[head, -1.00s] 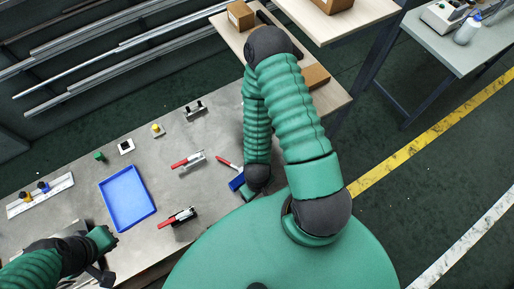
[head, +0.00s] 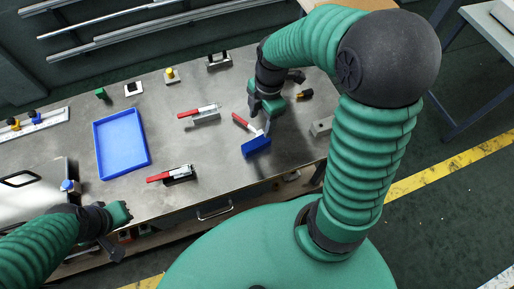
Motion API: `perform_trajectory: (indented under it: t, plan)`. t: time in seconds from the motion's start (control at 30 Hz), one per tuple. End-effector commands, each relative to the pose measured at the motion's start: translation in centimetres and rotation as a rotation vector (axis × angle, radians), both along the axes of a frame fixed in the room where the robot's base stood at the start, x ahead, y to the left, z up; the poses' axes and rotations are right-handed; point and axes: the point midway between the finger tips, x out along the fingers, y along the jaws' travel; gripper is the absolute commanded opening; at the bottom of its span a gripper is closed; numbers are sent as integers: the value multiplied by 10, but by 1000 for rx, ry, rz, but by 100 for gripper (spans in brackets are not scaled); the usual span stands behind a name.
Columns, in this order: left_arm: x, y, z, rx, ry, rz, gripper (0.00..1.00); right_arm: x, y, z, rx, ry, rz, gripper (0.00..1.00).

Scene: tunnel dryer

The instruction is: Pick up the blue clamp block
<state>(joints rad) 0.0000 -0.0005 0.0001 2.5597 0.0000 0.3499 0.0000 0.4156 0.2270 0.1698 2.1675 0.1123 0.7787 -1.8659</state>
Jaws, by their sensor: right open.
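The blue clamp block (head: 257,147) lies on the grey metal table right of centre. A red handle (head: 241,121) and a pale metal part show just behind it and seem to belong to it. My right gripper (head: 264,118) is open and empty, just behind the block and beside the metal part. It looks apart from the block, but its exact height is unclear. My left gripper (head: 118,232) is at the table's front left edge, away from the block; its jaws are not clear.
Two red-handled toggle clamps (head: 203,113) (head: 178,175) lie left of the block. A blue tray (head: 122,144) is farther left. Small blocks line the back, including a yellow-topped one (head: 171,76) and a green one (head: 101,94).

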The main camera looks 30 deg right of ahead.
Motion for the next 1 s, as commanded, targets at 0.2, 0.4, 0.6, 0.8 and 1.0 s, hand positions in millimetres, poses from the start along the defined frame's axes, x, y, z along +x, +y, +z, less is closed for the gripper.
perform_trajectory:
  t: [0.2, 0.4, 0.6, 0.8, 1.0]
  plan:
    - [0, 0, -3, 0, 0, 0, 0, -1, 8, -58, 3, 6, 0, 61]
    - [0, 0, -4, 0, 1, 0, 0, 0, 11, -84, 1, 1, -2, 61]
    - [0, 0, 1, 0, 1, 0, 0, 4, 11, -117, 2, 5, -2, 61]
    - [0, 0, 0, 0, 1, 0, 0, 5, 13, -136, 0, -1, -3, 61]
    - [0, 0, 0, 0, 1, 0, 0, 4, 13, -135, 0, -2, -4, 55]
